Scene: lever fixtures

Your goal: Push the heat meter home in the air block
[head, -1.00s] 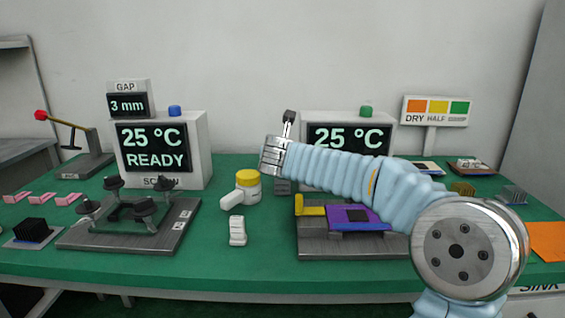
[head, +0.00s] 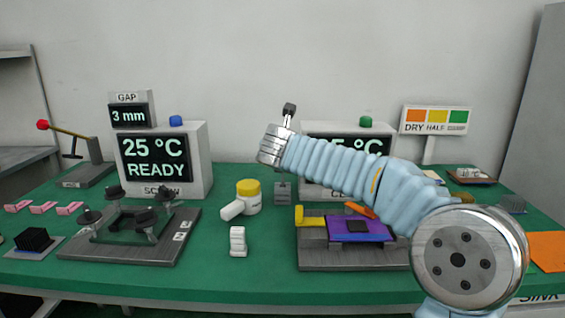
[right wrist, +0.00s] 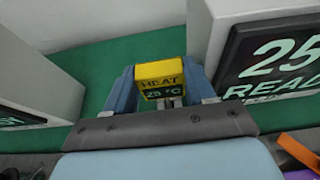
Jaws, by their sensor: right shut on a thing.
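The heat meter (right wrist: 160,76) is a yellow block with a dark display reading 25 °C, seen in the right wrist view. My right gripper (right wrist: 163,92) is shut on it, with a blue finger on each side. In the head view the right arm reaches across from the lower right, and the meter cannot be made out. A small grey block (head: 283,191) with dark marks stands on the green table below the arm's end; it may be the air block, but I cannot read a label. The meter's lower end is hidden in the wrist view. My left gripper is not in view.
A READY display station (head: 162,160) stands left and another station (head: 345,128) sits behind my arm. Green table shows between the plates.

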